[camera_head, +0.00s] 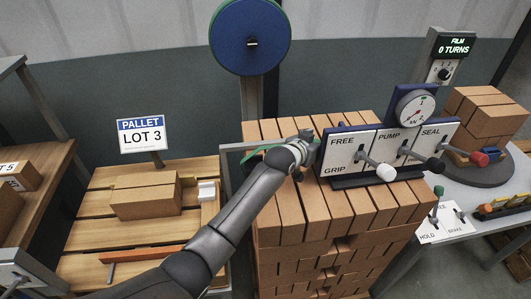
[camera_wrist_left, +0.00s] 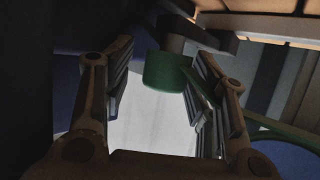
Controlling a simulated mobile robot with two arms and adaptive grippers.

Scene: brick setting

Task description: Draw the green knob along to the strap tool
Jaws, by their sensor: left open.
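My left gripper (camera_head: 306,150) is at the left end of the strap tool (camera_head: 348,155), above the brick stack. In the left wrist view its two fingers stand apart, with a green knob (camera_wrist_left: 166,72) between their tips. I cannot tell whether either finger touches the knob. The strap tool is a white panel marked FREE, GRIP, PUMP and SEAL, with levers and a round dial (camera_head: 415,106). A green strap (camera_head: 254,157) shows behind my left wrist. My right gripper is not in view.
The brick stack (camera_head: 330,212) fills the middle. A blue reel (camera_head: 250,37) stands behind it. A display (camera_head: 453,48) reads 0 TURNS. A side table with levers is at right.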

